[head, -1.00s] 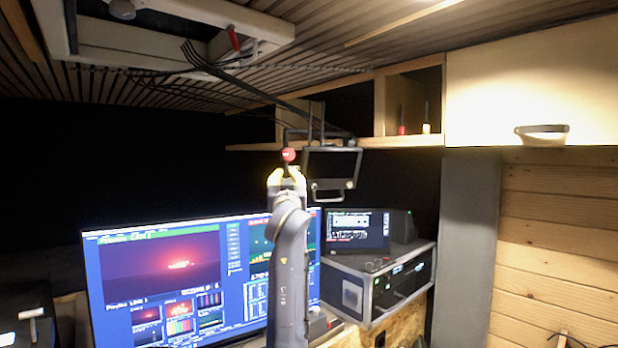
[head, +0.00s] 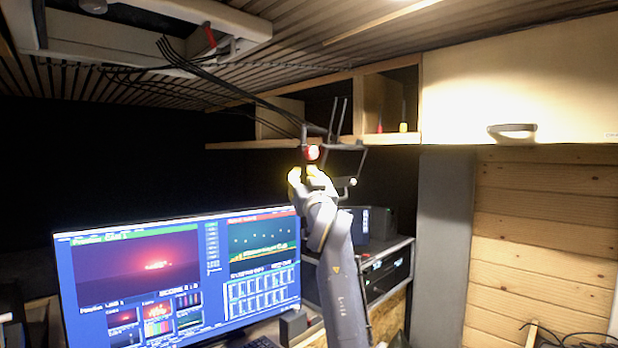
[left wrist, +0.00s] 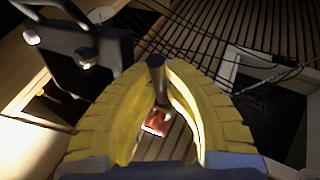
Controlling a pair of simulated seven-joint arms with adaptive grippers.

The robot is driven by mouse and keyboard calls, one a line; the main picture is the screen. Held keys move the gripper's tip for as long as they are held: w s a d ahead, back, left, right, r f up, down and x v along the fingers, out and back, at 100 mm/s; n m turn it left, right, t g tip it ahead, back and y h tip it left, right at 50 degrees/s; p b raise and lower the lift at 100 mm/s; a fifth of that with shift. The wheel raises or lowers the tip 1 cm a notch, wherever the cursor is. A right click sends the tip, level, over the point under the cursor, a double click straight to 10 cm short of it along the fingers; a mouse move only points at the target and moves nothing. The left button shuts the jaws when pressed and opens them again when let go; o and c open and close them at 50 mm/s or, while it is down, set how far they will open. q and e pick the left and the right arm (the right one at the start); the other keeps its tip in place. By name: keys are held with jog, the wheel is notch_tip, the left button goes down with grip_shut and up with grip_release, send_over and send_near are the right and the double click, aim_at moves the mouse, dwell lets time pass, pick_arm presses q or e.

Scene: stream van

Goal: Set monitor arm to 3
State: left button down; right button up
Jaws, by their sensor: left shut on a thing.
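The black monitor arm (head: 340,146) hangs below the open shelf in the head view, with cables running to it from the ceiling. Its red knob (head: 312,152) is at its left end, just above my left gripper (head: 309,172). My left gripper is shut on the monitor arm. In the left wrist view, the yellow fingers (left wrist: 157,68) close around a dark rod (left wrist: 157,82), with a red piece (left wrist: 156,122) between them. A dark plate of the monitor arm (left wrist: 82,48) is at upper left. I cannot read any position number. My right gripper is not in view.
A large monitor (head: 180,275) stands below, left of my left arm. A rack case (head: 385,270) and a small screen are behind the arm. A wall cabinet (head: 530,85) is at right. A ceiling hatch frame (head: 150,35) is at upper left.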

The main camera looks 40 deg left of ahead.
pick_arm(q)
jog(key=c, duration=1.7)
grip_release()
jog(key=v, duration=1.2)
jog(key=shift+w+d, duration=0.1)
